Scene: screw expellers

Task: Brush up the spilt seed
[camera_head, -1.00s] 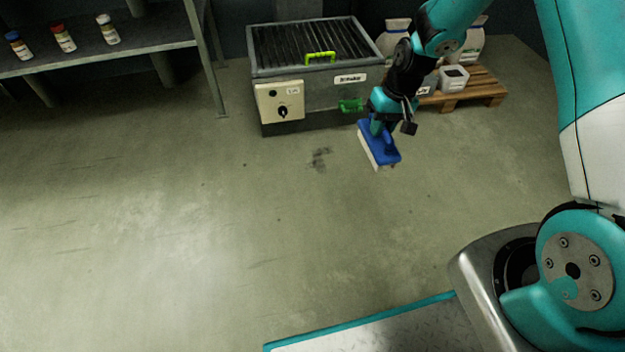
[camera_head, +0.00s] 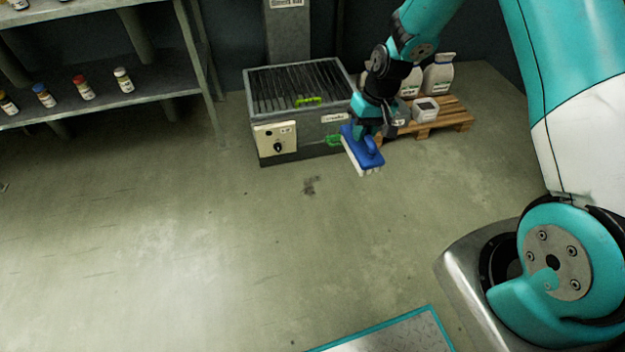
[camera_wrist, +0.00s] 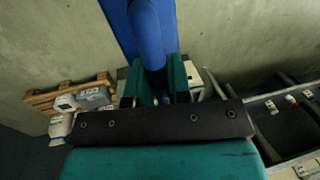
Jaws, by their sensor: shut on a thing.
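My gripper (camera_head: 362,132) is shut on the handle of a blue brush (camera_head: 358,150) with pale bristles. The brush hangs tilted, in front of the grated machine's right side in the head view. In the wrist view the gripper's teal fingers (camera_wrist: 158,78) close on the blue handle (camera_wrist: 148,35). A small dark patch (camera_head: 310,185), perhaps the spilt seed, lies on the floor below and left of the brush, apart from it. The brush hides part of the machine's right side.
A grey machine (camera_head: 262,131) with a dark grate, green handles and a control box stands behind. A wooden pallet (camera_head: 455,122) with sacks and tubs is at the right. A shelf (camera_head: 150,95) with several bottles is at the left. The middle floor is clear.

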